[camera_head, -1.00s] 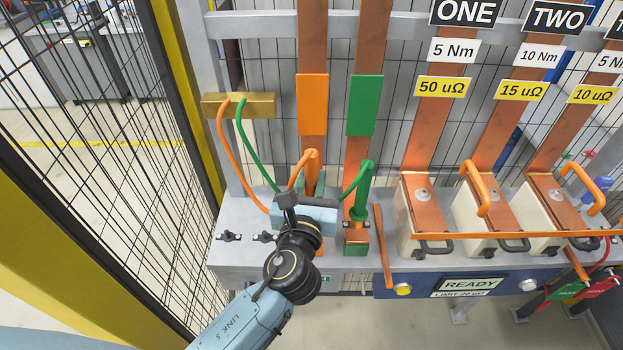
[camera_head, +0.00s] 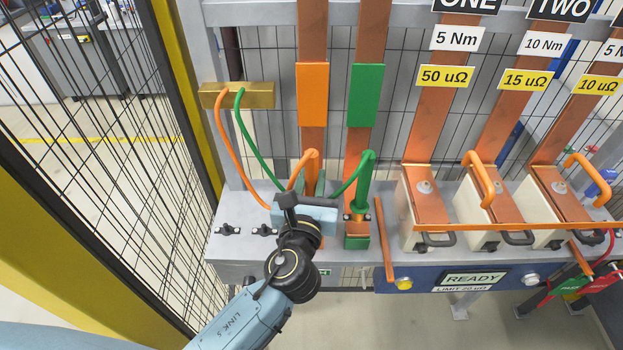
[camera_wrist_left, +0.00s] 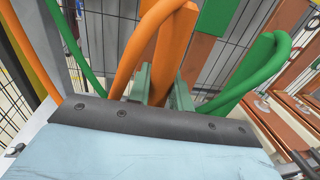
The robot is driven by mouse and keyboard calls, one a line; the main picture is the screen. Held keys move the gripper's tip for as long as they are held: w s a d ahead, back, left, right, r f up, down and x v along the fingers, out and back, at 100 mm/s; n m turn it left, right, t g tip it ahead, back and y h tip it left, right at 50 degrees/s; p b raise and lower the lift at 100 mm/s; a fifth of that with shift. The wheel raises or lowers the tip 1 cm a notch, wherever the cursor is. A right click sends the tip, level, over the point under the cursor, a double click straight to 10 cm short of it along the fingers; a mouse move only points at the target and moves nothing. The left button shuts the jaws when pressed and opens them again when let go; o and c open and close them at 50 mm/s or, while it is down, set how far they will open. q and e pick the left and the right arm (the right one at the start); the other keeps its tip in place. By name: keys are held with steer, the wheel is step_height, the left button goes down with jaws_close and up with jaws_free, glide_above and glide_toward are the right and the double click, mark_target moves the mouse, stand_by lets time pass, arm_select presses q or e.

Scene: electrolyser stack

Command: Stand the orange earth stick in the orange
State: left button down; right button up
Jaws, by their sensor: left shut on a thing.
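The orange earth stick (camera_head: 312,164) stands near upright at the orange-marked copper bar (camera_head: 312,95), with its orange cable looping from its top. My left gripper (camera_head: 318,190) is shut on the stick; its green fingers show on both sides of the stick in the left wrist view (camera_wrist_left: 160,88). The stick's lower end is hidden behind my gripper and wrist, so I cannot tell whether it sits in a holder. My right gripper is not in view.
The green earth stick (camera_head: 364,182) stands upright in a green holder (camera_head: 356,242) just right of my gripper. A brass bar (camera_head: 237,96) at the back left carries both cables. Orange-handled copper links and cell blocks (camera_head: 428,205) fill the right. Mesh fencing (camera_head: 110,200) stands left.

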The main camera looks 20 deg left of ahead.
arm_select(q)
steer(key=c, duration=1.2)
jaws_free()
steer(key=s+b, duration=0.1)
steer(key=s, duration=0.3)
steer(key=s+d, duration=0.1)
steer(key=s, duration=0.3)
steer(key=s+d+b, duration=0.1)
steer(key=s, duration=0.4)
steer(key=shift+s+b, duration=0.1)
steer(key=shift+b, duration=0.2)
